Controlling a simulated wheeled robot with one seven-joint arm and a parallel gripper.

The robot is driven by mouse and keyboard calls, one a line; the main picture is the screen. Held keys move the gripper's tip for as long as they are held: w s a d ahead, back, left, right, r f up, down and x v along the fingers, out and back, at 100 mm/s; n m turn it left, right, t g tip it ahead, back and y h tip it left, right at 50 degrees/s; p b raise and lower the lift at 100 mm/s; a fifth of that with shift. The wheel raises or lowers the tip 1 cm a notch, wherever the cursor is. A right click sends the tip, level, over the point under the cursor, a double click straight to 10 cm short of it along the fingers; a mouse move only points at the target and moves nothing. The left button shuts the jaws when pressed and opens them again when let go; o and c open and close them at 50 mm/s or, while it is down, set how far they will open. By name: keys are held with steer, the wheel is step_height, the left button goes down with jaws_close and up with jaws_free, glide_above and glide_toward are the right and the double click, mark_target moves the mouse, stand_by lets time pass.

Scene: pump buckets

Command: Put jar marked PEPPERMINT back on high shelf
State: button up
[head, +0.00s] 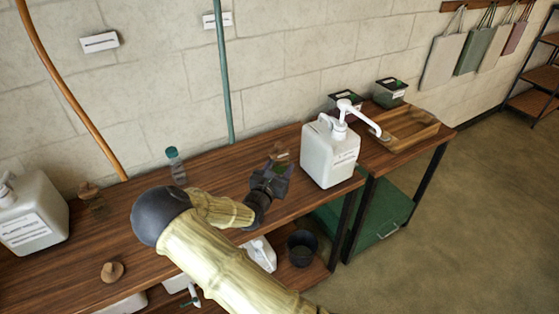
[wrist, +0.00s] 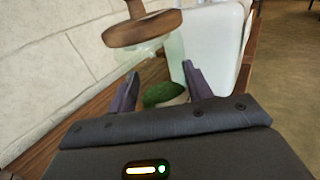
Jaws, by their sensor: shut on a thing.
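A clear glass jar with a wooden stopper (head: 280,156) and something green inside is at my gripper (head: 272,179) in the head view. In the wrist view my gripper (wrist: 160,84) has its two fingers on either side of the jar's glass (wrist: 143,55), shut on it. The stopper's wide disc and knob rise above the fingers. No label on this jar can be read, so I cannot tell if it says PEPPERMINT. Whether its base touches the bench is hidden. A similar stoppered jar (head: 92,199) stands at the left. No high shelf is clearly in view.
The wooden bench (head: 225,188) holds a white pump bottle (head: 330,152) just right of my gripper, a teal-capped bottle (head: 176,165), a loose stopper (head: 112,271) and a white jug (head: 33,215). A wooden tray (head: 405,128) lies at the right end. Orange and green hoses hang along the wall.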

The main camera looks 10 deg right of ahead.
mark_target(284, 161)
steer(key=shift+s+d+r+p, duration=0.1)
steer(key=shift+s+r+p, duration=0.05)
steer(key=shift+r+p, duration=0.45)
steer(key=s+r+y+p, duration=0.1)
steer(key=p, duration=0.2)
steer(key=s+r+n+t+y+p, duration=0.1)
steer(key=p, duration=0.2)
steer(key=r+n+y+p, duration=0.1)
steer(key=r+p, duration=0.1)
steer(key=shift+s+d+r+t+p, duration=0.1)
steer(key=shift+s+d+t+p, duration=0.15)
steer(key=shift+s+t+p, duration=0.15)
steer(key=s+r+n+t+y+p, duration=0.1)
steer(key=s+r+n+y+p, duration=0.2)
steer(key=p, duration=1)
steer(key=s+n+y, duration=0.2)
steer(key=s+y, duration=0.2)
steer(key=shift+s+a+r+t+y, duration=0.25)
steer(key=shift+a+r+t+y, duration=0.05)
steer(key=shift+a, duration=0.05)
